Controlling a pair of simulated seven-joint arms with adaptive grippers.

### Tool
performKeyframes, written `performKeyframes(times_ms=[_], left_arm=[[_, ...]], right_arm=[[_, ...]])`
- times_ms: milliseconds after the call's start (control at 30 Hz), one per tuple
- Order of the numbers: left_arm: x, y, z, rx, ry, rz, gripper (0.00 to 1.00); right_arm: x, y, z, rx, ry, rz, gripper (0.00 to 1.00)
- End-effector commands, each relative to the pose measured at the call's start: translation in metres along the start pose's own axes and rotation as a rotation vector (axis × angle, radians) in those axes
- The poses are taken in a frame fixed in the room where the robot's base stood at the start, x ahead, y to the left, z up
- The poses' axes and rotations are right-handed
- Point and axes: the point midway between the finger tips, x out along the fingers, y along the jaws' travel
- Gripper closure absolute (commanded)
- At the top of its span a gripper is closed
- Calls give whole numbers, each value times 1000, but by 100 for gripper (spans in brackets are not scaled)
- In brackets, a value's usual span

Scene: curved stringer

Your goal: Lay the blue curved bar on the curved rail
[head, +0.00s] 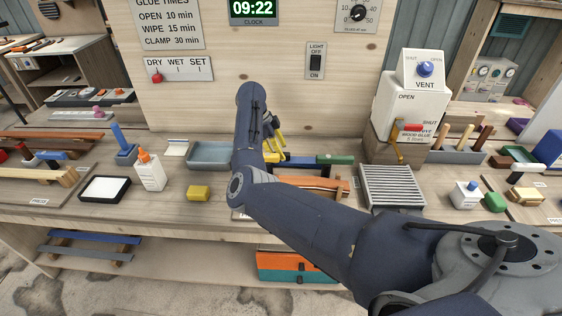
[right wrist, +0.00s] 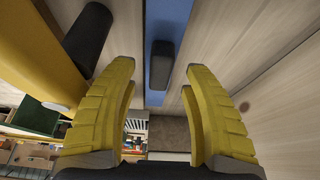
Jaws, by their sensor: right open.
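My right gripper (head: 274,140) hangs over the middle of the bench in the head view, its yellow fingers partly hidden by my own arm. In the right wrist view the right gripper (right wrist: 160,70) is open, with nothing clasped between its fingers. A blue strip (right wrist: 167,25), probably the blue bar, lies beyond the fingertips with a dark block on it. In the head view a short blue piece (head: 302,161) shows beside a green block. An orange-brown curved wooden piece (head: 318,184), perhaps the rail, lies in front of it, partly behind my arm. My left gripper is out of view.
A slatted grey rack (head: 391,186) stands right of the wooden piece. A yellow block (head: 199,193), a glue bottle (head: 151,171) and a grey tray (head: 209,154) are on the left. The white glue dispenser (head: 409,106) stands behind. A yellow bar (right wrist: 38,62) with a black cylinder is close to the left finger.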

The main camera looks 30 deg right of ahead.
Motion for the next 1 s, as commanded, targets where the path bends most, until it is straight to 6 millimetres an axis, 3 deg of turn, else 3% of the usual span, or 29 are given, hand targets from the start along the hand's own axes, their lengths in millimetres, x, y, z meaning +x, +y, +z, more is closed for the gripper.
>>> performKeyframes(times_ms=[200, 533, 1000], left_arm=[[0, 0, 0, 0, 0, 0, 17], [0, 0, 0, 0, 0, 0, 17], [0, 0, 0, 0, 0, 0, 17]], right_arm=[[19, 0, 0, 0, 1, 0, 51], [22, 0, 0, 0, 0, 0, 49], [22, 0, 0, 0, 0, 0, 100]])
